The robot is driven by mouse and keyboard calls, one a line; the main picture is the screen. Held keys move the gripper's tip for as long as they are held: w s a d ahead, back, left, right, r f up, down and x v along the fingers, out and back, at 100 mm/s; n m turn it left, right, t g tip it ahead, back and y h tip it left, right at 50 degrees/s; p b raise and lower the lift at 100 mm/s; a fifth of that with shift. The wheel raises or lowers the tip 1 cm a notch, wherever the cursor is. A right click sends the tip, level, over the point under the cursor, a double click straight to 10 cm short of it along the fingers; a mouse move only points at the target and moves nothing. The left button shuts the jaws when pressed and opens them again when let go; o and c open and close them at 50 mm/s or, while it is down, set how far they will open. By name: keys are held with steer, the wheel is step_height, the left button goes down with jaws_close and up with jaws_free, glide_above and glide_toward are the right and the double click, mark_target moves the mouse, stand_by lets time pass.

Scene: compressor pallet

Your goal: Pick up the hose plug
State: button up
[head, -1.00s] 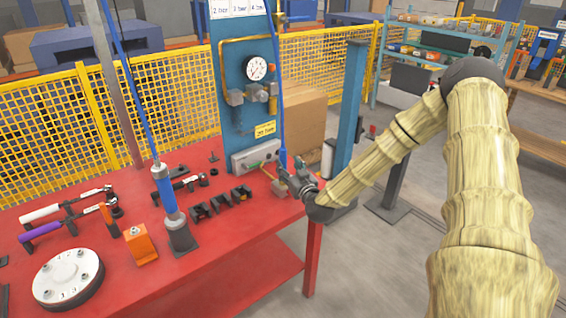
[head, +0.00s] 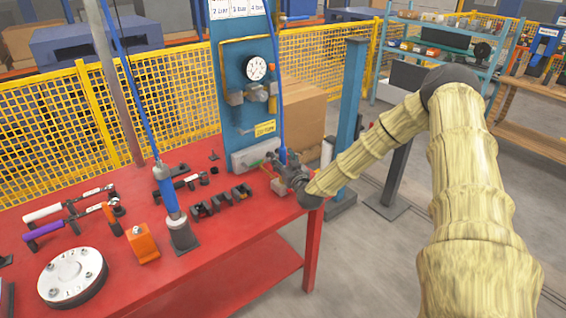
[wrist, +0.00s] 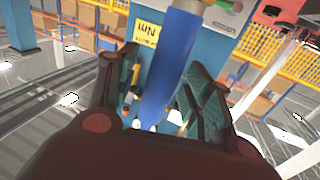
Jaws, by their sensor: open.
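The blue hose (head: 281,110) hangs down in front of the blue panel at the right end of the red table. Its lower end, with the plug, is at my gripper and is mostly hidden by it in the head view. In the wrist view, a thick blue cylindrical body (wrist: 172,65), which looks like the hose plug, runs between my gripper's fingers (wrist: 158,88). The fingers are open on both sides of it, with a gap visible on the right side. My gripper (head: 284,163) also shows in the head view, just above the table's right corner.
The blue panel (head: 235,110) with a gauge (head: 256,69) stands just behind my gripper. A grey block (head: 255,154) is at its base. Black holders (head: 222,201) and a blue tool in a stand (head: 167,190) are to the left.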

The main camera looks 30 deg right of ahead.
steer(key=shift+c, duration=0.2)
steer(key=c, duration=1)
jaws_close()
steer(key=shift+r, duration=0.1)
